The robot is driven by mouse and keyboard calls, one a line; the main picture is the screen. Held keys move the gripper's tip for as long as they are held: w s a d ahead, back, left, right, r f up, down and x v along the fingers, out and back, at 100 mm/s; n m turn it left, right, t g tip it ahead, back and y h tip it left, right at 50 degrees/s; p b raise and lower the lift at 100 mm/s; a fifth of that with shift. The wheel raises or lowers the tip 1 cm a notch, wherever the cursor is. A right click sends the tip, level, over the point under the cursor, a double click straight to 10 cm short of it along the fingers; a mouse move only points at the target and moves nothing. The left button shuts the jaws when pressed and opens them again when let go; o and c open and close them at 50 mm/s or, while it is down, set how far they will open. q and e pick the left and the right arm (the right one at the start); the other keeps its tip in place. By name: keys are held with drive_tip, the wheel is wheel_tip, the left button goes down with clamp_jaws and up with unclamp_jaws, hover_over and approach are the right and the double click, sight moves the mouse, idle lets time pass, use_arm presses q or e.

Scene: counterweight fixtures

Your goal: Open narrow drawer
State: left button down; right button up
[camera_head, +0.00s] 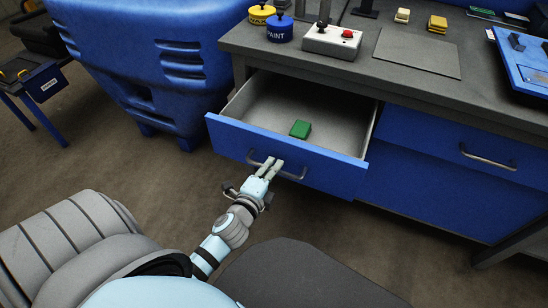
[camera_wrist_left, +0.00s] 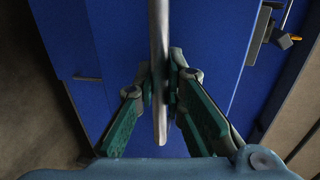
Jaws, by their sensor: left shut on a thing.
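The narrow blue drawer (camera_head: 283,158) of the workbench stands pulled out, with its grey inside showing. A green block (camera_head: 300,129) lies in it. My left gripper (camera_head: 268,166) is at the drawer's front and is shut on its metal bar handle (camera_head: 291,176). In the left wrist view the handle (camera_wrist_left: 159,60) runs between the two fingers of the gripper (camera_wrist_left: 161,88), against the blue front. My right gripper is not in view.
A large blue plastic container (camera_head: 150,60) stands to the left.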

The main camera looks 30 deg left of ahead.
use_arm(q)
drive_tip(key=shift+s, duration=0.2)
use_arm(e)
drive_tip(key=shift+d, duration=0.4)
use_arm(q)
drive_tip(key=c, duration=1.7)
unclamp_jaws()
drive_tip(key=shift+o, duration=0.2)
drive_tip(key=v, duration=1.2)
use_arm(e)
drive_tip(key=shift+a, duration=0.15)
